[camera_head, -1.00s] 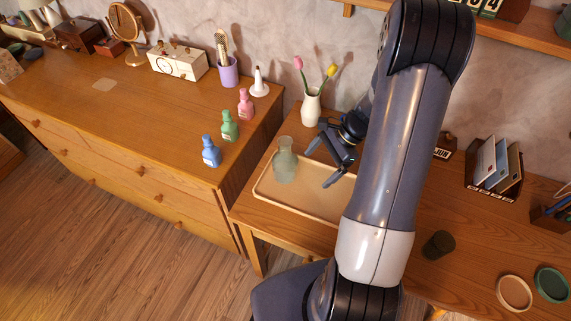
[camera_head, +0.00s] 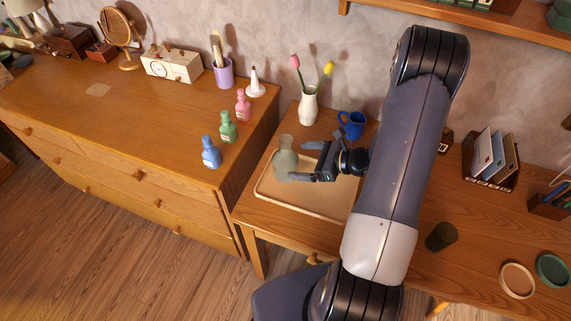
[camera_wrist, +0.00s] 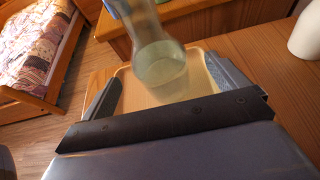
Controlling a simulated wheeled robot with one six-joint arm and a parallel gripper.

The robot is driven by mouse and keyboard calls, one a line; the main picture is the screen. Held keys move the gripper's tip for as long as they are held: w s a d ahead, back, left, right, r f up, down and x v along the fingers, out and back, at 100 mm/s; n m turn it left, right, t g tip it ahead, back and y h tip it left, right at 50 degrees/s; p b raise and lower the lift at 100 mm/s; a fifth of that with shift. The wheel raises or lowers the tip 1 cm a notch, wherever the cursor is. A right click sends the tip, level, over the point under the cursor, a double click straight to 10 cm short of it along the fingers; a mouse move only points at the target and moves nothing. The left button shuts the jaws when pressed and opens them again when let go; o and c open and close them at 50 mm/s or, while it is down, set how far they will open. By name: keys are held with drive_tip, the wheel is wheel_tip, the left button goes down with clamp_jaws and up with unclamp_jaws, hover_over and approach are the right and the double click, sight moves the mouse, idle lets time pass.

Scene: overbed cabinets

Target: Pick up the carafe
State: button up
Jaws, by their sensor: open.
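The carafe (camera_head: 285,160) is a translucent grey-green glass vessel with a narrow neck, standing upright on the left part of a tan tray (camera_head: 300,205). My gripper (camera_head: 301,161) is open, with its fingers pointing left towards the carafe at its right side. In the wrist view the carafe (camera_wrist: 160,70) shows ahead, between the open fingers (camera_wrist: 165,90), its top cut off by the frame edge. Whether the fingers touch it I cannot tell.
A dresser (camera_head: 120,130) with several small bottles is at left. A dark cup (camera_head: 441,237) stands to the right.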

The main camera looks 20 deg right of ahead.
sight(286, 159)
drive_tip(key=shift+b+x, duration=0.3)
drive_tip(key=shift+x, duration=2.7)
drive_tip(key=shift+s+a+r, duration=0.1)
drive_tip(key=shift+s, duration=0.05)
drive_tip(key=c, duration=1.5)
